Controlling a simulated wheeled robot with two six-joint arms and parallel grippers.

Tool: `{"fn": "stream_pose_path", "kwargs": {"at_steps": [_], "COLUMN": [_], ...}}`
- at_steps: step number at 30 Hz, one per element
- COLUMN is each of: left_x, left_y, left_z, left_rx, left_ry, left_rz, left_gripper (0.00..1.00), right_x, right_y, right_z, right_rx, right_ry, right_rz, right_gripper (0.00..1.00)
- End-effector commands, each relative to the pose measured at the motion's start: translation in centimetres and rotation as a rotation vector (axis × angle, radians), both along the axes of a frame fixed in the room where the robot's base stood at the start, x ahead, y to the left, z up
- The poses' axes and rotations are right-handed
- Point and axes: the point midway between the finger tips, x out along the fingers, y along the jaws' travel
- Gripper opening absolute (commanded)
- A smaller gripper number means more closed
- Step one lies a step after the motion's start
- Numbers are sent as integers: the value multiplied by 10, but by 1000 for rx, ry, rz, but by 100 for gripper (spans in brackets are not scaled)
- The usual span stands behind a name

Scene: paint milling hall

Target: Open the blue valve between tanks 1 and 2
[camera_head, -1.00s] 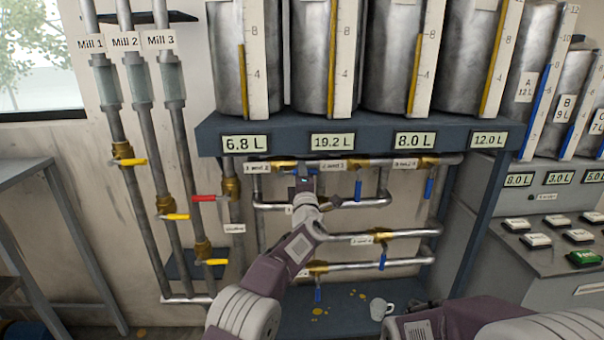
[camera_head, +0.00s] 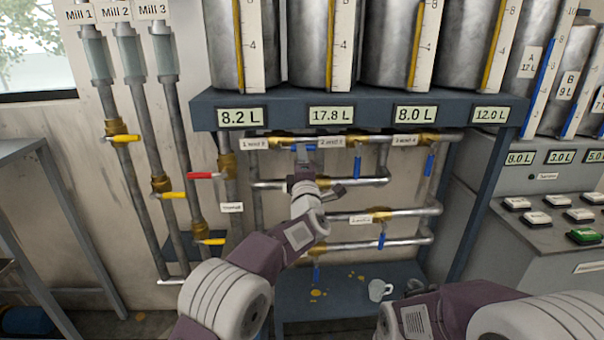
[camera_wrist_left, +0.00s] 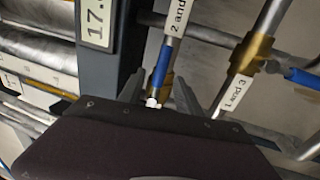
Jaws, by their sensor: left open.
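The 1 and 2 valve has a brass body (camera_head: 284,140) on the top pipe, under the first two tanks. Its blue handle (camera_head: 305,147) lies about level, along the pipe. My left gripper (camera_head: 305,165) is open, just below and in front of this handle. In the left wrist view the blue handle (camera_wrist_left: 160,66) shows between the spread fingers; contact cannot be told. The displays read 8.2 L for tank 1 (camera_head: 241,115) and 17.8 L for tank 2 (camera_head: 331,114). My right arm shows at the bottom right; its jaws are not clear.
The blue handles for 2 and 3 (camera_head: 358,166) and 3 and 4 (camera_head: 429,164) hang down. A red-handled valve (camera_head: 205,176) and yellow mill valves (camera_head: 124,138) are at the left. A mug (camera_head: 380,289) stands on the low shelf. A button console (camera_head: 545,240) is at the right.

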Motion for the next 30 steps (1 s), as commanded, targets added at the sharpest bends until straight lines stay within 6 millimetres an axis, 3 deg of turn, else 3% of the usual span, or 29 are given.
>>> {"fn": "stream_pose_path", "kwargs": {"at_steps": [7,17,19,23,27,30], "left_x": [-29,-32,-29,-23,-27,-40], "left_y": [0,1,8,48,118,175], "left_z": [-6,-5,0,40,90,105], "left_rx": [0,0,-1,-21,-12,106], "left_ry": [-2,-1,-2,-37,-55,34], "left_rz": [-1,1,13,71,166,192], "left_gripper": [41,41,41,41,41,41], "right_x": [0,0,0,0,0,0], "right_y": [0,0,0,0,0,0], "right_z": [-12,-11,-7,8,32,59], "right_rx": [0,0,0,0,0,0], "right_ry": [0,0,0,0,0,0], "right_rz": [0,0,0,0,0,0], "right_gripper": [36,36,36,36,36,36]}}
